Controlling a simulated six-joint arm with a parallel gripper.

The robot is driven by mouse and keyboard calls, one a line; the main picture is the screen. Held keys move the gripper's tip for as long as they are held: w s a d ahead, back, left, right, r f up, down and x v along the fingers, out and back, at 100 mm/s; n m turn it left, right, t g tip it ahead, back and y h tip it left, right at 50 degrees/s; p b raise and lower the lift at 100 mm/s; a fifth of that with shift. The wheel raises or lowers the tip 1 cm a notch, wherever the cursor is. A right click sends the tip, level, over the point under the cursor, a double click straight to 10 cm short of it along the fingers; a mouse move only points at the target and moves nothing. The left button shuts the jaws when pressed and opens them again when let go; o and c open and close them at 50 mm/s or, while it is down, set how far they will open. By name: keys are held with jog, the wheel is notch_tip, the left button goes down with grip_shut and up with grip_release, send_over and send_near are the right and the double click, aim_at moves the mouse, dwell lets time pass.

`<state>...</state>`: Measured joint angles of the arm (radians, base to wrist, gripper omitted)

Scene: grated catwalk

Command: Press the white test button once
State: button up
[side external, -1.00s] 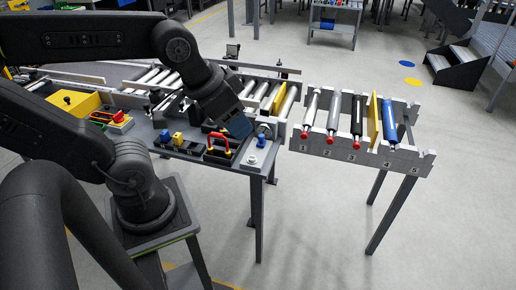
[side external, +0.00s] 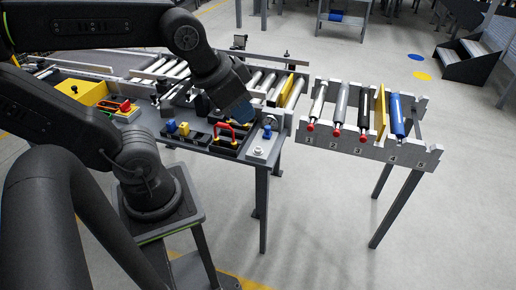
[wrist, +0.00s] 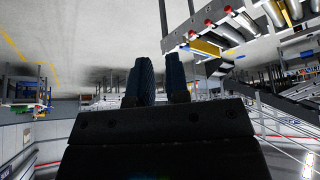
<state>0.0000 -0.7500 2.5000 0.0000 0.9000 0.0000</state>
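A small white round button (side external: 259,151), which I take for the test button, sits on a grey plate at the near right corner of the dark worktable (side external: 190,139). My gripper (side external: 240,113), with blue fingers, is above and slightly left of it in the side view, apart from it. In the wrist view the two fingers (wrist: 160,80) stand with a narrow gap between them and nothing held. The button does not show in the wrist view.
A numbered rack (side external: 365,150) of coloured rollers stands at right. The floor in front is clear.

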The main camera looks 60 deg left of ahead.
grip_shut()
dwell(0.3)
dwell(0.9)
jog(key=w+a+f+m+t+y, duration=0.1)
jog(key=w+a+f+y, duration=0.1)
jog(key=w+a+f, duration=0.35)
jog(key=w+a+f+m+y, duration=0.1)
jog(key=w+a+f, duration=0.2)
jog(key=w+a, duration=0.45)
jog(key=w+a+f+m+t, duration=0.2)
jog(key=a+f, duration=0.9)
jog(key=f, duration=0.3)
jog(key=shift+w+f+m, duration=0.2)
jog(key=shift+f+m, duration=0.2)
